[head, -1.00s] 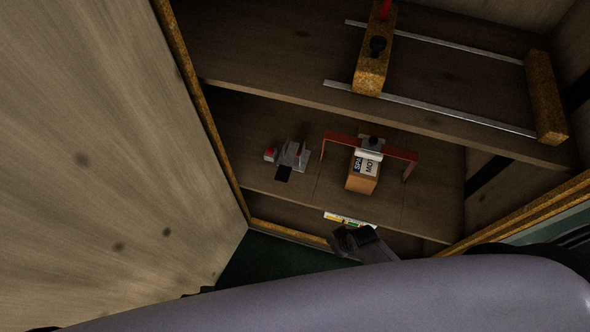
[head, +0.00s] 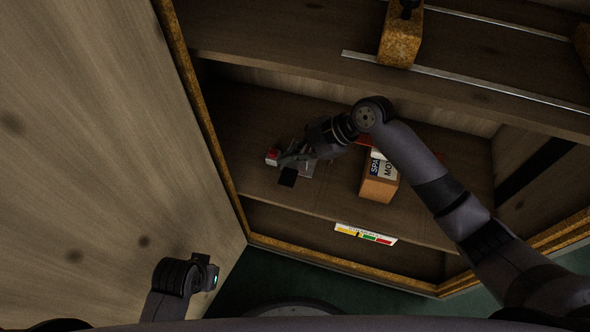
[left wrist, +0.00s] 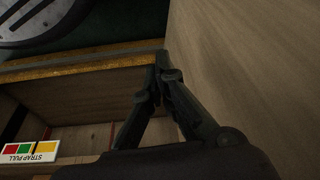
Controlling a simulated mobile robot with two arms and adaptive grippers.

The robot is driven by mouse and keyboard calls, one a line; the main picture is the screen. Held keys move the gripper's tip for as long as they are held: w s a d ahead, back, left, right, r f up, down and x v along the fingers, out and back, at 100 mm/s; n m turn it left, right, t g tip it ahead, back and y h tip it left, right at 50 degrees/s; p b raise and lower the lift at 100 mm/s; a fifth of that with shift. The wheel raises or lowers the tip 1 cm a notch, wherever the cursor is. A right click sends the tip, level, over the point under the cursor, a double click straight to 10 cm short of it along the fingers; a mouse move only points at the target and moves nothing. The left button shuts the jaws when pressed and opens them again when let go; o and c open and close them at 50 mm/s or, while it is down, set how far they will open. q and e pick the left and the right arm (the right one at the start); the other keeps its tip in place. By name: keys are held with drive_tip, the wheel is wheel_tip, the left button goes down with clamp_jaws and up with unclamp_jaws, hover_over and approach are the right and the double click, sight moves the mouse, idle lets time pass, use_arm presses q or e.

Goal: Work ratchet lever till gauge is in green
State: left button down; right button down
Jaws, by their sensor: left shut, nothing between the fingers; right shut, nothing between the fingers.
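The ratchet (head: 306,171), a small grey metal device with a black pad in front, sits on the middle shelf, largely hidden by my right gripper. My right gripper (head: 288,160) is shut and empty, its fingertips at the ratchet; I cannot tell whether they touch the lever. The gauge (head: 366,234) is a white strip with yellow, green and red on the shelf's front; its pointer is too small to read surely. In the left wrist view the gauge (left wrist: 30,153) reads "STRAP PULL". There my left gripper (left wrist: 162,62) is shut, nothing between its fingers.
A cardboard box (head: 378,188) stands right of the ratchet, under a partly hidden red strap. A shelf above (head: 300,52) carries metal rails and a cork-like block (head: 401,40). A wooden panel (head: 90,150) closes the left side.

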sight(292, 169)
use_arm(q)
drive_tip(key=shift+w+d+f, duration=0.1)
drive_tip(key=shift+w+f, duration=0.1)
drive_tip(key=shift+f, duration=0.1)
use_arm(e)
drive_tip(key=w+r+n, duration=0.1)
drive_tip(key=r+n, duration=0.1)
drive_tip(key=r, duration=0.1)
drive_tip(key=w+r+n, duration=0.1)
drive_tip(key=shift+w+d+r+g+y, duration=0.15)
drive_tip(key=shift+w+g+y, duration=0.15)
drive_tip(key=shift+g, duration=0.1)
use_arm(q)
drive_tip(key=shift+b, duration=0.3)
